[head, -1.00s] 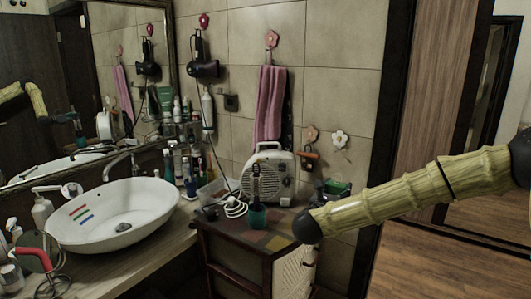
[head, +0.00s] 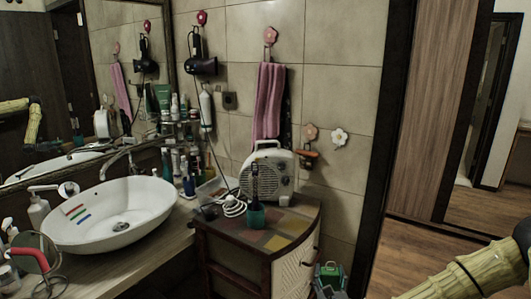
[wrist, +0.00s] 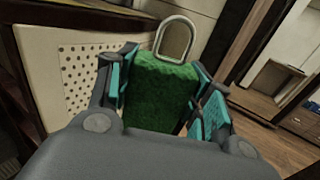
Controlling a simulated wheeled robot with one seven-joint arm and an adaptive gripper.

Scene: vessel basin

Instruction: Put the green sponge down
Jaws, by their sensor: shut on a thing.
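The green sponge (wrist: 165,92) is between the two teal-padded fingers of my gripper (wrist: 163,85) in the wrist view, pressed from both sides. In the head view the sponge (head: 328,270) shows as a small green patch at the bottom, with my gripper (head: 328,284) around it. It is low, to the right of the dark wooden cabinet (head: 256,252) and below its top. The underside of the sponge is hidden, and I cannot tell whether it touches anything.
A metal loop (wrist: 176,38) stands just beyond the sponge. The cabinet's pale perforated panel (wrist: 90,80) is close on the left. A heater (head: 268,172) and a teal cup (head: 255,217) stand on the cabinet. Wooden floor (head: 395,250) is open to the right.

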